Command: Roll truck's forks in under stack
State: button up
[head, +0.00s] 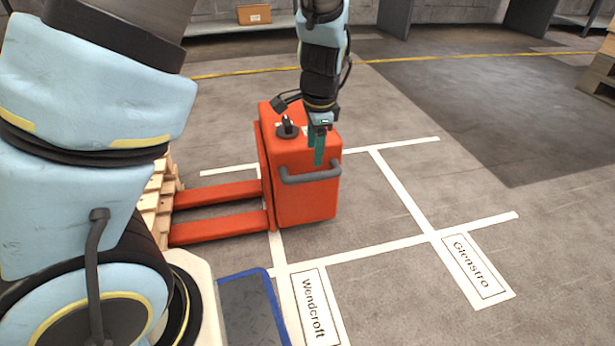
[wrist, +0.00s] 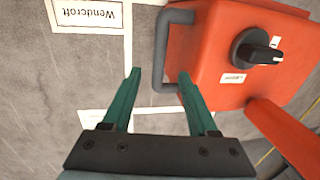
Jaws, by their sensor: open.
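The orange truck (head: 300,195) stands on the floor with a grey bar handle (head: 312,178) on its near right side and a black knob on top. Its two forks (head: 222,226) point left to the edge of a wooden stack (head: 160,190); whether their tips are under it I cannot tell. My arm hides most of the stack. My gripper (head: 319,150) is open above the handle side of the truck, green fingers pointing down. In the wrist view, the handle (wrist: 161,50) shows between the fingertips (wrist: 158,75); contact is not clear.
White floor lines mark bays labelled Wendcroft (head: 314,308) and Glenstro (head: 474,268). The floor right of the truck is clear. A shelf with a cardboard box (head: 254,14) stands at the back, and wooden pallets (head: 600,72) show at the right edge.

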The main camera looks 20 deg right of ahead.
aim_at(312, 174)
jog(key=f+b, duration=0.1)
jog(key=f, duration=0.2)
jog(key=w+f+b, duration=0.1)
jog(key=f, duration=0.1)
jog(key=f+b, duration=0.2)
jog(key=f, duration=0.1)
jog(key=shift+w+d+f, duration=0.1)
jog(key=shift+w+f, duration=0.2)
jog(key=shift+f, duration=0.05)
jog(key=shift+c, duration=0.2)
grip_shut()
dwell(0.8)
